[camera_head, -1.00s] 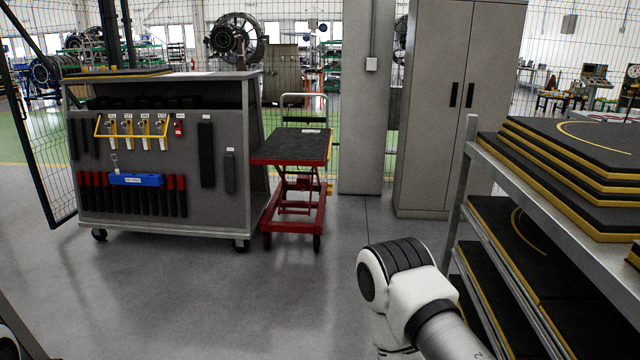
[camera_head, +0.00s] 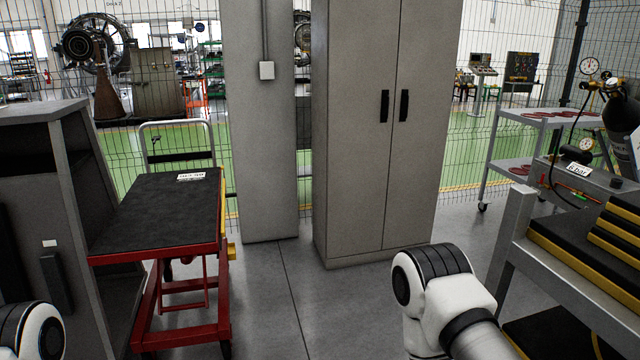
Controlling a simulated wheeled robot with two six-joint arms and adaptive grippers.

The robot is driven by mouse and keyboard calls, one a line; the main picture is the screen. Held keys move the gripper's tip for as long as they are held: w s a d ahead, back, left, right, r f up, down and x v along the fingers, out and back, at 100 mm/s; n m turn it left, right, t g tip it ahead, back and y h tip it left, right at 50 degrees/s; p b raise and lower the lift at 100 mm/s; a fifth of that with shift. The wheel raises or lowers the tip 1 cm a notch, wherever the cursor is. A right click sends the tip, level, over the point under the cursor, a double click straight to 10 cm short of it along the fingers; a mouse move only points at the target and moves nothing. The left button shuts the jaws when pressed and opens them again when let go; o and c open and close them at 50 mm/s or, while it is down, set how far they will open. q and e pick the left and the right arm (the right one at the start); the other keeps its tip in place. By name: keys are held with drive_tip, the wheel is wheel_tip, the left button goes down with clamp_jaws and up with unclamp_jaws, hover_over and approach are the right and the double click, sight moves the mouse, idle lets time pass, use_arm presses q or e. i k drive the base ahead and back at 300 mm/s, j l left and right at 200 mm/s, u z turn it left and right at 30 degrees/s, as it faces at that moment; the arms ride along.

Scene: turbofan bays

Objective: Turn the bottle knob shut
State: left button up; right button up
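A dark gas bottle (camera_head: 622,122) stands at the right edge, partly cut off by the frame. Brass-coloured fittings and a hose are at its top, with a round white gauge (camera_head: 589,66) beside it. The bottle knob cannot be made out clearly at this size. My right arm shows at the bottom right and a piece of my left arm at the bottom left corner. Neither gripper is in view, and both arms are far from the bottle.
A red lift cart (camera_head: 160,215) with a black top stands at left beside a grey tool cabinet (camera_head: 45,112). A tall grey locker (camera_head: 350,130) is in the middle. A rack with yellow-edged mats (camera_head: 570,250) is at right, near a grey shelf trolley (camera_head: 510,168). Floor between is clear.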

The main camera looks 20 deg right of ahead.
sight(612, 82)
drive_tip(key=i+z, duration=0.25)
drive_tip(key=i, duration=0.25)
drive_tip(key=i+z, duration=0.2)
drive_tip(key=i, duration=0.35)
drive_tip(key=i+j+z, duration=0.25)
drive_tip(key=i, duration=0.25)
drive_tip(key=i+j+z, duration=0.2)
drive_tip(key=i, duration=0.35)
drive_tip(key=i+j+z, duration=0.25)
drive_tip(key=i, duration=0.25)
drive_tip(key=i+l+z, duration=0.3)
drive_tip(key=i+z, duration=0.15)
drive_tip(key=i+l+z, duration=0.1)
drive_tip(key=i+z, duration=0.3)
drive_tip(key=i, duration=0.15)
drive_tip(key=i+z, duration=0.45)
drive_tip(key=i+j+z, duration=0.3)
drive_tip(key=i+z, duration=0.15)
drive_tip(key=i+l+u, duration=0.15)
drive_tip(key=i, duration=0.4)
drive_tip(key=i+l+u, duration=0.1)
drive_tip(key=i+l, duration=0.25)
drive_tip(key=i, duration=0.25)
drive_tip(key=i+l+u, duration=0.15)
drive_tip(key=i+l, duration=0.2)
drive_tip(key=i, duration=0.15)
